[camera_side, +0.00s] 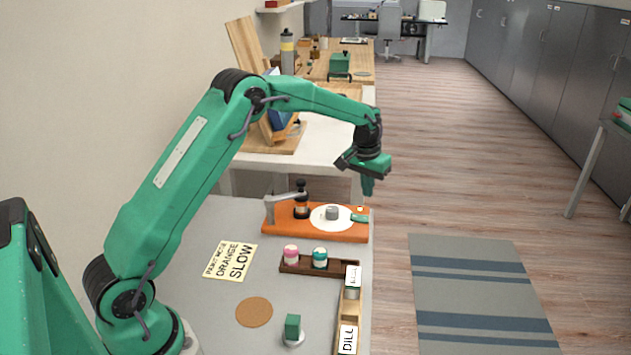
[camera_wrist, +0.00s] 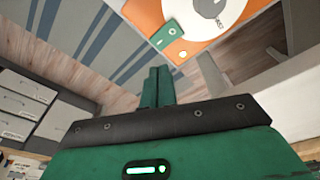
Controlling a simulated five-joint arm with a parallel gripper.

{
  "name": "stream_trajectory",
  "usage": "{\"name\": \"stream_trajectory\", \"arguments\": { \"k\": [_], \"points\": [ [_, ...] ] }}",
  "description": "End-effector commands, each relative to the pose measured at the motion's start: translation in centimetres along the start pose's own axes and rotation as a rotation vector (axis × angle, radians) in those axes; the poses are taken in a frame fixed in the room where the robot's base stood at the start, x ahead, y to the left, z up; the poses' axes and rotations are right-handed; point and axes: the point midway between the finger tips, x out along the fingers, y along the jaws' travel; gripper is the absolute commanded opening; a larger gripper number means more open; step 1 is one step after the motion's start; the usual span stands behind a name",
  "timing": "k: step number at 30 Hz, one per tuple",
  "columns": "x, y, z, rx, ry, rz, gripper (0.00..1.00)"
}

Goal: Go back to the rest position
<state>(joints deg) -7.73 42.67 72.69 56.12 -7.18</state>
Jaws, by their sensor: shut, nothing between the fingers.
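My gripper (camera_side: 368,186) hangs from the green arm, pointing down, in the air above the right end of an orange board. Its fingers are together with nothing between them. In the wrist view my gripper (camera_wrist: 158,80) shows its two green fingers side by side, with the orange board (camera_wrist: 150,15) beyond them. The orange board (camera_side: 283,229) lies on the grey table and carries a white disc (camera_side: 320,222) with a grey knob, a black post and a lever. I cannot see any mark for a rest position.
On the grey table (camera_side: 215,315) are a dark rack (camera_side: 315,267) with pink and teal jars, a tray (camera_side: 348,308) with labels, a sign card (camera_side: 230,261), a round brown mat (camera_side: 254,312) and a green block (camera_side: 292,327). Open floor lies to the right.

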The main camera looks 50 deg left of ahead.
Motion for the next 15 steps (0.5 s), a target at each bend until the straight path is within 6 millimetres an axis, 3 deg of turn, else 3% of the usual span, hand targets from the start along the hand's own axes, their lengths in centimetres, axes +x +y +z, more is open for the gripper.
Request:
{"name": "stream_trajectory", "arguments": {
  "k": [15],
  "points": [
    [-0.87, 0.10, 0.26, 0.004, 0.006, 0.001, 0.00]
  ]
}}
